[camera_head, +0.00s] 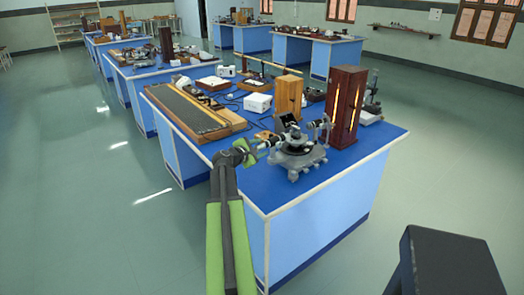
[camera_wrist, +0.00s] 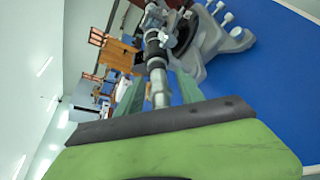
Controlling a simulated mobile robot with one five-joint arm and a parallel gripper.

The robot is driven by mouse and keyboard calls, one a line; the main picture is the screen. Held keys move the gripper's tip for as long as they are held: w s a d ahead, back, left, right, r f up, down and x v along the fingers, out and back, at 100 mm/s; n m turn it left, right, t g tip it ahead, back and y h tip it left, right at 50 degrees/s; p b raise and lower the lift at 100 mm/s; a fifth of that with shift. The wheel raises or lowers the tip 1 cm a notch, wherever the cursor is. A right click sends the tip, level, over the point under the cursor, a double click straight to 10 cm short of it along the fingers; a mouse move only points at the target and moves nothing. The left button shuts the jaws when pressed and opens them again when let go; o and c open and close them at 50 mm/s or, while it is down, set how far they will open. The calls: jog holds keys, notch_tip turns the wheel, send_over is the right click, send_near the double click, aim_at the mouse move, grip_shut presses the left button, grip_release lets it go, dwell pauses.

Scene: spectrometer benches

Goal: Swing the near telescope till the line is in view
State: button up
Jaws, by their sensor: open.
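The spectrometer (camera_head: 297,158) stands on the near blue bench, a grey three-footed base with a round table. Its near telescope (camera_head: 268,142), a dark and silver tube, points left towards my gripper (camera_head: 248,152). In the wrist view the telescope (camera_wrist: 158,85) runs between the two green fingers of my gripper (camera_wrist: 158,88), which are open with a gap on either side. I cannot tell whether a finger touches it. The other tube (camera_head: 320,125) points at a tall wooden lamp box (camera_head: 346,105) with glowing slits. No view through the eyepiece shows.
A long dark board in a wooden frame (camera_head: 193,112) lies left of the spectrometer. A small wooden box (camera_head: 288,95) and a white box (camera_head: 257,103) stand behind. The bench (camera_head: 330,185) has bare blue top at its front right; open floor lies around it.

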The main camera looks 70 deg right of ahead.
jog(key=shift+s+d+f, duration=0.2)
jog(key=shift+d, duration=0.45)
grip_shut()
jog(key=shift+a, duration=0.1)
dwell(0.9)
